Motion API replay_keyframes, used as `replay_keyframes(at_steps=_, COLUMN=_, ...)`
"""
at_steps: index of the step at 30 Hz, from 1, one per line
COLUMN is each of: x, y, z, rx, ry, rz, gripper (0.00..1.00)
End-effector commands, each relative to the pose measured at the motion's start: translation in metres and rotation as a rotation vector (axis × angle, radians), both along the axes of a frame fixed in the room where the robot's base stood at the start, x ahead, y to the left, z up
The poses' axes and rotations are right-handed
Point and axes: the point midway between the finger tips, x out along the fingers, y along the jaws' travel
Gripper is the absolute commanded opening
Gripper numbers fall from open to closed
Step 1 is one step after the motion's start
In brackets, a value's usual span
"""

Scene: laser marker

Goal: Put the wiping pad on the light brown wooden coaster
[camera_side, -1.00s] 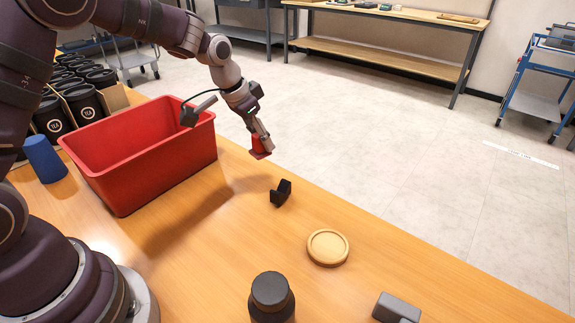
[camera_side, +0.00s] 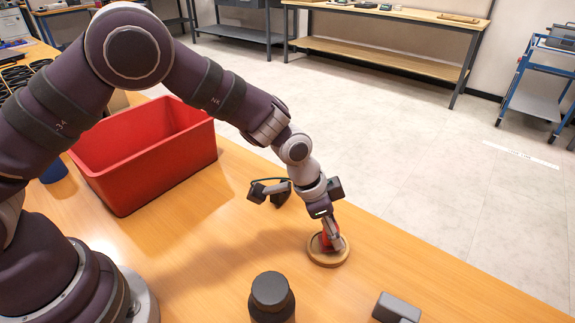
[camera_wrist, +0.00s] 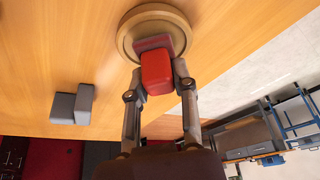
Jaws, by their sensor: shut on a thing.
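The wiping pad (camera_wrist: 157,72) is a red block with a dark maroon layer on its far end. My gripper (camera_wrist: 158,80) is shut on its red part, one finger on each side. The light brown round wooden coaster (camera_wrist: 127,38) has a raised rim and lies on the table. The pad's maroon end overlaps the coaster's middle in the wrist view. In the side view, my gripper (camera_side: 331,238) points down over the coaster (camera_side: 327,262) with the red pad (camera_side: 323,240) at its tip. Whether the pad touches the coaster I cannot tell.
A red bin (camera_side: 150,165) stands at the left. A black cylindrical container (camera_side: 271,297) and a dark grey block (camera_side: 396,309) stand near the front. The table right of the coaster is clear.

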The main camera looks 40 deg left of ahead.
Motion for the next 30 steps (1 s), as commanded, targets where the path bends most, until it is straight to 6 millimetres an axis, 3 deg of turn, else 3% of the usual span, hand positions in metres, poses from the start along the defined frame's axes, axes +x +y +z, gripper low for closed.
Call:
replay_keyframes(at_steps=7, x=0.000, y=0.000, z=-0.002, rx=0.000, ry=0.000, rz=0.001, gripper=0.00)
replay_keyframes(at_steps=8, x=0.000, y=0.000, z=-0.002, rx=0.000, ry=0.000, rz=0.000, gripper=0.28)
replay_keyframes(at_steps=13, x=0.000, y=0.000, z=-0.002, rx=0.000, ry=0.000, rz=0.001, gripper=0.50)
replay_keyframes(at_steps=23, x=0.000, y=0.000, z=0.001, rx=-0.001, ry=0.000, rz=0.001, gripper=0.51)
replay_keyframes(at_steps=30, x=-0.009, y=0.010, z=0.039, rx=-0.003, ry=-0.007, rz=0.001, gripper=0.51)
